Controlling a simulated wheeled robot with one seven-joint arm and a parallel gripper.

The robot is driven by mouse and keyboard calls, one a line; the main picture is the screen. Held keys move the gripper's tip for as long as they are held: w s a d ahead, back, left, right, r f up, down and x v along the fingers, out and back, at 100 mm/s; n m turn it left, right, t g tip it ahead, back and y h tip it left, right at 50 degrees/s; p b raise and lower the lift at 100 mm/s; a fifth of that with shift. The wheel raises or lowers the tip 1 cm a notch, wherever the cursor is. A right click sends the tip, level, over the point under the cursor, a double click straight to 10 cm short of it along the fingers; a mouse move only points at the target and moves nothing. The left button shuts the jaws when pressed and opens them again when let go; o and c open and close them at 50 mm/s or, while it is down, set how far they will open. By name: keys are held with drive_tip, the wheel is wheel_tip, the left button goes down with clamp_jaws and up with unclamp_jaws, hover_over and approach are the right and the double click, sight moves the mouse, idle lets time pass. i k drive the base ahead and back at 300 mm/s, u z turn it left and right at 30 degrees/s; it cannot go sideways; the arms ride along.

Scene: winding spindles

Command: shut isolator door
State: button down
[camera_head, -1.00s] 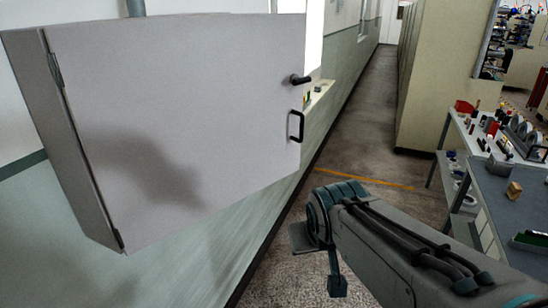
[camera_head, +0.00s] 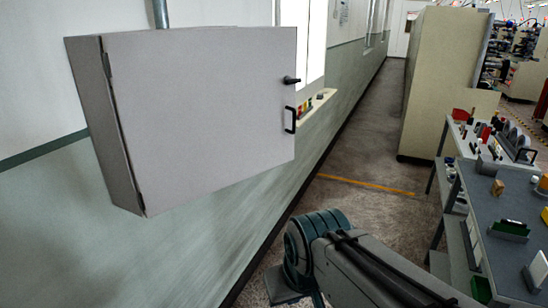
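The isolator is a grey box on the left wall. Its plain grey door (camera_head: 205,115) faces me, with hinges on its left edge and a black knob (camera_head: 291,80) and black pull handle (camera_head: 290,120) near its right edge. The door meets the box side (camera_head: 105,130) at the hinges. The door hides the box's right rim, so I cannot tell whether it is fully shut. My arm shows at the bottom right, apart from the door. My gripper is outside the picture.
A ledge with small coloured items (camera_head: 315,106) runs along the wall right of the isolator. A dark workbench (camera_head: 500,255) with small parts stands at the right. A tall beige cabinet (camera_head: 440,85) stands farther back. The aisle floor (camera_head: 355,150) between is clear.

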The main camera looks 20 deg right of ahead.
sight(201, 112)
drive_tip(key=u, duration=0.15)
drive_tip(key=i, duration=0.95)
drive_tip(key=z, duration=0.4)
